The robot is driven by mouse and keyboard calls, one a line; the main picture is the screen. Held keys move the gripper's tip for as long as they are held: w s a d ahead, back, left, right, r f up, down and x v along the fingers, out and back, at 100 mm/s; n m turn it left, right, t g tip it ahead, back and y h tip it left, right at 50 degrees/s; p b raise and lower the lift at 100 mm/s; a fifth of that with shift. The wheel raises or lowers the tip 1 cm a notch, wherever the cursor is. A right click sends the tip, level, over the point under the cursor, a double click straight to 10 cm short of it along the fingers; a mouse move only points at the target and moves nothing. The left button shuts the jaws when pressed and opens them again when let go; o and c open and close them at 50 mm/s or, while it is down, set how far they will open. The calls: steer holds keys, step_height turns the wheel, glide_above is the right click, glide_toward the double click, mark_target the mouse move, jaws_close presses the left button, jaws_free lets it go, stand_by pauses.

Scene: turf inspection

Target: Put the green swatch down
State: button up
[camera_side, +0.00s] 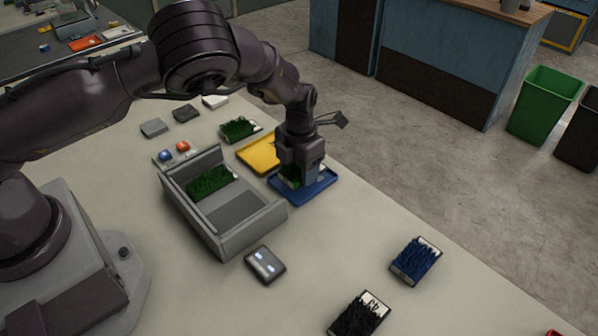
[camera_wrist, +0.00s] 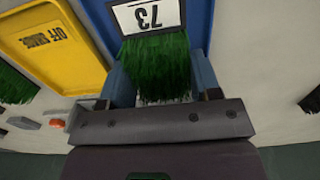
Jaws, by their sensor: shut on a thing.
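My gripper (camera_side: 299,176) is shut on a green swatch (camera_wrist: 157,68), with one finger on each side of its turf. The swatch carries a white label reading 73, upside down in the wrist view. In the side view only a little of this swatch (camera_side: 289,182) shows beside the fingers. Swatch and gripper are over the blue tray (camera_side: 322,189), which also shows behind the swatch in the wrist view (camera_wrist: 200,22). I cannot tell whether the swatch touches the tray.
A yellow tray (camera_side: 257,152) lies beside the blue one. A grey open box (camera_side: 257,220) with another green swatch (camera_side: 208,181) stands nearby. A further green swatch (camera_side: 238,129) lies behind. Blue (camera_side: 416,260) and black (camera_side: 357,316) swatches lie toward the front right.

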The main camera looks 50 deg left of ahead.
steer(key=shift+f, duration=0.85)
steer(key=shift+f, duration=0.15)
steer(key=o, duration=0.7)
